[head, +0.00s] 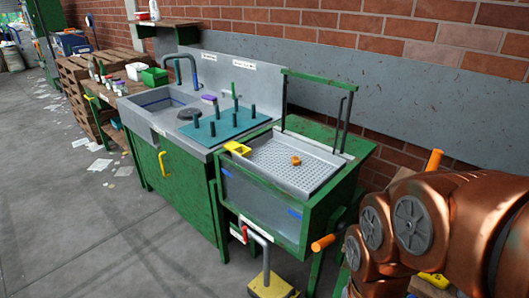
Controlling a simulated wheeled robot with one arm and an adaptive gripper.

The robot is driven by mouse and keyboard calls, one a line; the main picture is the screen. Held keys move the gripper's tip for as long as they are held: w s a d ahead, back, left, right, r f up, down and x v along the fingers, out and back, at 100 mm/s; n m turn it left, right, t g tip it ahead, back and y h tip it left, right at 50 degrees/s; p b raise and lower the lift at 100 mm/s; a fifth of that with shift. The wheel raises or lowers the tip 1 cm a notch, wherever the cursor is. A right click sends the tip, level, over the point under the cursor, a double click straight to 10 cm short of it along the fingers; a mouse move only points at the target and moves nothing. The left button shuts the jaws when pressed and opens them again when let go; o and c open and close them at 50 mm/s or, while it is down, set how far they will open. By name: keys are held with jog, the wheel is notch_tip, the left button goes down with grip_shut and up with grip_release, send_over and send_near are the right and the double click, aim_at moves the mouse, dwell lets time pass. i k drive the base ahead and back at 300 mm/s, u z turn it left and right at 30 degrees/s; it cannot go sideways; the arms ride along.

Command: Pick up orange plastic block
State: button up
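A small orange block (295,160) lies on the perforated grey tray (268,163) in the green-framed station at the centre right of the head view. It is small in the picture, so its exact shape is hard to tell. Nothing touches it from above. My copper-coloured arm fills the lower right of the view, apart from the tray. My gripper does not show in this view.
A yellow piece (238,148) sits at the tray's left edge. A teal pegboard (228,127) with dark upright pegs and a sink (165,103) stand to the left. Orange-ended handles (323,243) stick out near my arm. Open floor (110,240) lies at left.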

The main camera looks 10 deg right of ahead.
aim_at(295, 160)
jog(key=u, duration=0.6)
jog(key=i, duration=1.1)
jog(key=u, duration=0.25)
